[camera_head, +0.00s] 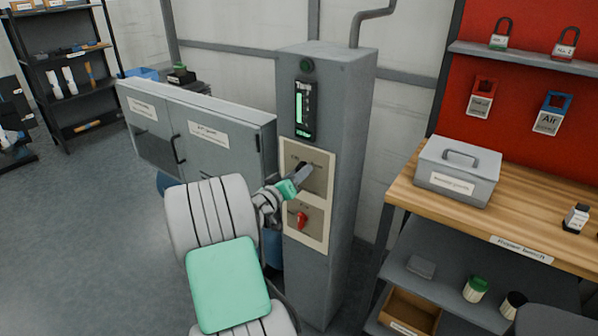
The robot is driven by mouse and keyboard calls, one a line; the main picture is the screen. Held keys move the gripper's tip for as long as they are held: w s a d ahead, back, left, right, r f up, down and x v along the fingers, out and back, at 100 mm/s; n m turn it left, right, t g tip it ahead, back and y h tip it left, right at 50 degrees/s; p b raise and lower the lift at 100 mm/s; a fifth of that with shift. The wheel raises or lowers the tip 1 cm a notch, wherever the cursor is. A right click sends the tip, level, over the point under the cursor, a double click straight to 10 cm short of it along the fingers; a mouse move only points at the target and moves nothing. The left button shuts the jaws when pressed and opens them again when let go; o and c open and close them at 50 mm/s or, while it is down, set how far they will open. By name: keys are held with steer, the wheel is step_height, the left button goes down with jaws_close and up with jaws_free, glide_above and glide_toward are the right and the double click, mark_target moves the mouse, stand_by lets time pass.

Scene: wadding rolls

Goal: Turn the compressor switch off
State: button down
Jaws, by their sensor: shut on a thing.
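A tall grey control cabinet (344,140) stands in the middle of the view with its switch panel facing me. A cream plate (325,159) on it carries two switches, one above the other. My gripper (302,173) is at the upper switch, shut on its dark handle. The arm comes from the lower left; the fingers cover most of this handle, so its exact angle is hard to tell. The lower switch has a red handle (301,220) and is free of my gripper. The small labels by the switches are too blurred to read surely.
A green-lit gauge (305,109) sits higher on the cabinet. A grey locker (200,130) stands to its left. A wooden bench (550,218) with a grey metal box (457,170) is on the right, before a red board (520,75) with padlocks and tags. Floor is open at left.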

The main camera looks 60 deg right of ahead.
steer(key=shift+n+g+y+p, duration=0.4)
steer(key=shift+n+p, duration=3.25)
steer(key=shift+n, duration=2.65)
steer(key=c, duration=0.9)
jaws_free()
steer(key=shift+w, duration=0.1)
